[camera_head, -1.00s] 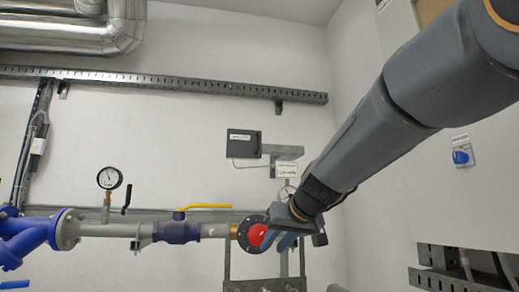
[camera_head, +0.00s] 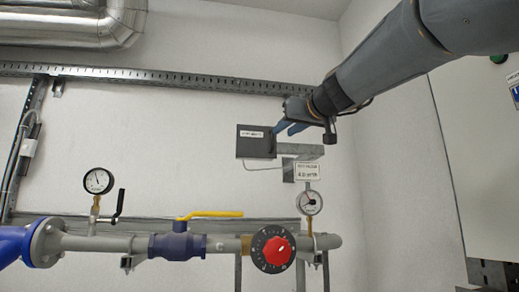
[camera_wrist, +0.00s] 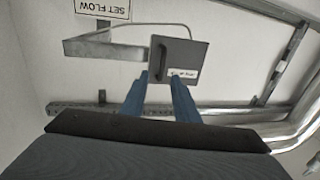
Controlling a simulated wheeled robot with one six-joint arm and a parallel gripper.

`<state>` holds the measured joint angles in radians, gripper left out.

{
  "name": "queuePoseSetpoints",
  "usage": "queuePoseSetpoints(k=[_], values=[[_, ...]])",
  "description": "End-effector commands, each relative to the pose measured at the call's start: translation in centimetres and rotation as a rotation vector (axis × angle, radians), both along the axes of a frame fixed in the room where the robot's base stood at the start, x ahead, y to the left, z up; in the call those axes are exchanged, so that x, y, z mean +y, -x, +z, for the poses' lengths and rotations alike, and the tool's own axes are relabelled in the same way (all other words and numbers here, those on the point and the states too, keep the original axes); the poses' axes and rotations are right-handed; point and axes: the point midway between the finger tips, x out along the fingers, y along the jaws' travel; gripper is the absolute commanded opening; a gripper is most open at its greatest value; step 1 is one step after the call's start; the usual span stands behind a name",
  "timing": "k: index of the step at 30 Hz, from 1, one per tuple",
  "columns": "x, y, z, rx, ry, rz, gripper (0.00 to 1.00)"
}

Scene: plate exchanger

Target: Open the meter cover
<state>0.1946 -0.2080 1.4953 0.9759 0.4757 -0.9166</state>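The meter cover (camera_head: 257,146) is a dark grey square panel with a white label, mounted on a grey bracket on the back wall. In the wrist view the cover (camera_wrist: 183,52) shows upside down with a dark bar handle (camera_wrist: 161,59) along its left side. My gripper (camera_head: 280,130) is at the upper right of the cover in the head view. In the wrist view, the blue fingers of my gripper (camera_wrist: 159,80) are apart, with tips at the cover's label-side edge. I see nothing held between them. Whether the tips touch the cover cannot be told.
Below are a red knob (camera_head: 278,250) with a black dial, a yellow-handled valve (camera_head: 178,245), a gauge (camera_head: 310,202) and a white sign (camera_head: 307,171). A perforated rail (camera_head: 170,78) runs above the cover. A white cabinet (camera_head: 480,160) stands at the right.

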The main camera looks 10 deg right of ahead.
Motion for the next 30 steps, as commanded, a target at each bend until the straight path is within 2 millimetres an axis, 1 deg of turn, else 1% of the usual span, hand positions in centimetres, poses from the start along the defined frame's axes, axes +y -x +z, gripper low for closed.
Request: queuePoseSetpoints(k=[6, 12, 17, 25, 26, 30], values=[[1.1, -3.3, 0.1, 0.004, -0.002, 0.007, 0.28], [1.5, -5.9, 0.0, 0.004, -0.002, 0.005, 0.28], [1.6, -6.8, -0.1, 0.003, -0.001, 0.003, 0.28], [1.4, -6.9, -0.1, 0.002, -0.002, 0.000, 0.28], [1.4, -6.9, -0.1, 0.002, -0.002, 0.000, 0.24], [1.5, -6.9, -0.1, 0.003, -0.001, 0.000, 0.01]])
